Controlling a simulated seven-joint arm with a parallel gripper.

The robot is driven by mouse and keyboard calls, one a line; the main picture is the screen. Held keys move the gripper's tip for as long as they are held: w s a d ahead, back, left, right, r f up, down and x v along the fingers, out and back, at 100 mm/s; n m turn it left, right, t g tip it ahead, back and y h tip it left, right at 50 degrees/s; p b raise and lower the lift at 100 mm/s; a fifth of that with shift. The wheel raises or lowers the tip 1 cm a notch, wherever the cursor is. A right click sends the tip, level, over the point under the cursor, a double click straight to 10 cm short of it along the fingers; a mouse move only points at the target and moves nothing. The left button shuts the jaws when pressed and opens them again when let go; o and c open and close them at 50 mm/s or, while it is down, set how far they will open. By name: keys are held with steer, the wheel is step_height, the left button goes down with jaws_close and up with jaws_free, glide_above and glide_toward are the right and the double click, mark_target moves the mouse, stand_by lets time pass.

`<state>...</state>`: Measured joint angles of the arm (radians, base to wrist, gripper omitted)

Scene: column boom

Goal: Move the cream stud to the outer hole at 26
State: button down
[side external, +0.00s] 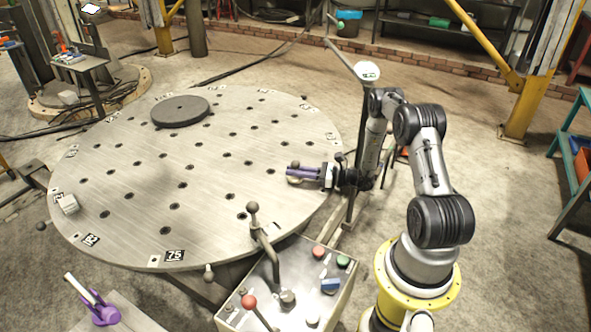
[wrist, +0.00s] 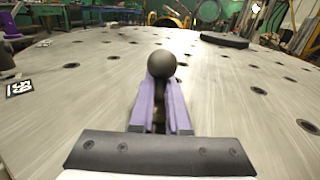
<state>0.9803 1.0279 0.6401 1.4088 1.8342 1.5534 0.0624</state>
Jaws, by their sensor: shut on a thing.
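My gripper (side external: 290,174), with purple fingers, is low over the right part of the big round metal table (side external: 215,200). It is shut on a stud with a dark ball knob (side external: 295,164); a little cream shows by the fingertips. In the wrist view my gripper (wrist: 161,95) has the dark ball (wrist: 161,64) at its fingertips, and the stud's lower part is hidden. I cannot tell whether the stud touches the table. Number plates line the rim; one reads 75 (side external: 174,255). I cannot make out which is 26.
A dark disc (side external: 181,111) lies on the table's far part, also in the wrist view (wrist: 225,40). A control box (side external: 290,285) with levers stands at the near edge. Many dark holes dot the otherwise clear top.

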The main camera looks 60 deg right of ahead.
steer(key=c, duration=1.2)
jaws_free()
steer(key=shift+f, duration=0.15)
steer(key=shift+r, duration=3.85)
steer(key=o, duration=0.6)
